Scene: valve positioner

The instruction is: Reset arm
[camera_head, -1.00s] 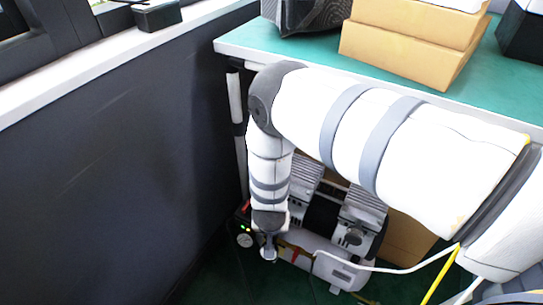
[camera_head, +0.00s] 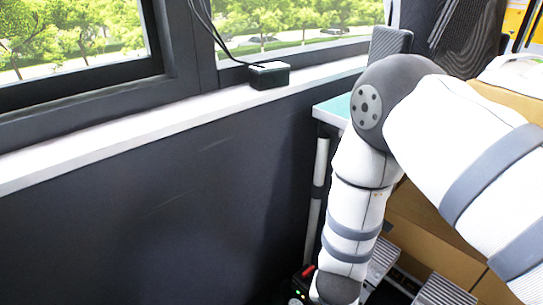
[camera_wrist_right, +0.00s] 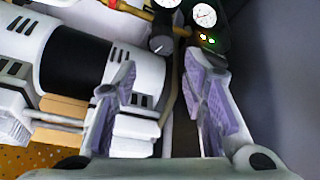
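My right arm (camera_head: 355,205) comes in from the right in the head view, bends at a grey elbow and hangs down beside the table. Its gripper is below the head view. In the right wrist view my right gripper (camera_wrist_right: 160,70) is open, its two purple-grey fingers apart with nothing held between them. Beyond the fingertips are a black knob (camera_wrist_right: 163,44), a round gauge (camera_wrist_right: 203,15) and green lights (camera_wrist_right: 207,40) of the compressor. The compressor's white and black body (camera_wrist_right: 85,65) lies left of the fingers. My left arm and gripper are not in view.
A table with a green top (camera_head: 338,108) stands right of the dark wall (camera_head: 150,220). Brown boxes (camera_head: 430,235) are under it, behind my arm. A small black box (camera_head: 270,76) with cables sits on the white windowsill (camera_head: 110,135). A dark wall is close right of the gripper (camera_wrist_right: 280,90).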

